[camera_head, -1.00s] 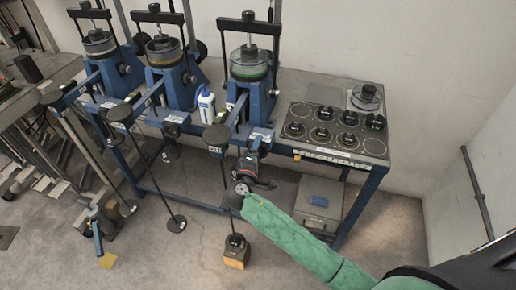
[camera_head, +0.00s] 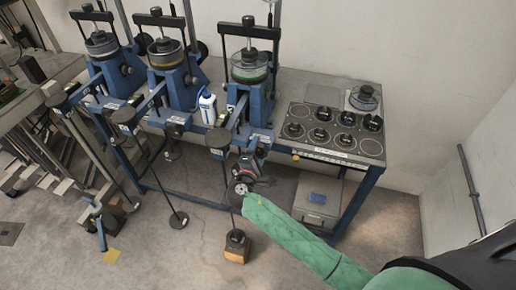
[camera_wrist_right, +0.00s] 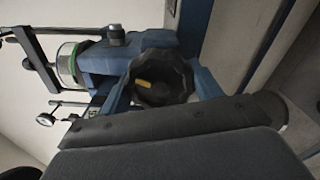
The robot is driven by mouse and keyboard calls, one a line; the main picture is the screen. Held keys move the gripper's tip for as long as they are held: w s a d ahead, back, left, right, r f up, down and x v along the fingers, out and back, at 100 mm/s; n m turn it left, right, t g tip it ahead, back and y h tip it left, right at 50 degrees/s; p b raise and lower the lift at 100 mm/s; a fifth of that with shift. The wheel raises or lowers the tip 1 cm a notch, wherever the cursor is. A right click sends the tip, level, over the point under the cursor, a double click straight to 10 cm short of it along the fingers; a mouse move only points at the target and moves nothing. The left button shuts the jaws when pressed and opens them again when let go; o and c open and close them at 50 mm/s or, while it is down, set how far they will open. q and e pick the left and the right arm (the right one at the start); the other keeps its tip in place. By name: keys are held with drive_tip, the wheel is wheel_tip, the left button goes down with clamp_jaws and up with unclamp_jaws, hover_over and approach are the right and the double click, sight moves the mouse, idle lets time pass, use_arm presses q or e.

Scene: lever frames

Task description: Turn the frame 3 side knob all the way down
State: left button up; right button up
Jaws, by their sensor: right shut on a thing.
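Frame 3 is the rightmost blue lever frame (camera_head: 258,105), with a green-ringed cell on top. My right gripper (camera_head: 249,166) is low at its front, under the bench edge, and covers the knob there in the head view. In the right wrist view the black lobed side knob (camera_wrist_right: 160,78), with a yellow mark on its face, sits on the blue frame just beyond my gripper's dark body (camera_wrist_right: 185,125). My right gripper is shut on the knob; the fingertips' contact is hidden. My left gripper is not in view.
Two similar blue frames (camera_head: 170,80) stand to the left. A white bottle (camera_head: 207,107) is between frames. The bench's right end holds a panel of black weights (camera_head: 333,128). A hanging weight (camera_head: 236,240) is below my wrist, and a grey box (camera_head: 318,200) is under the bench.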

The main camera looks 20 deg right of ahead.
drive_tip(key=shift+d+r, duration=0.1)
drive_tip(key=shift+r, duration=0.15)
drive_tip(key=o, duration=1.3)
drive_tip(key=shift+w+f, duration=0.1)
drive_tip(key=shift+f, duration=0.1)
drive_tip(key=shift+v, duration=3.15)
drive_tip(key=shift+f, duration=0.1)
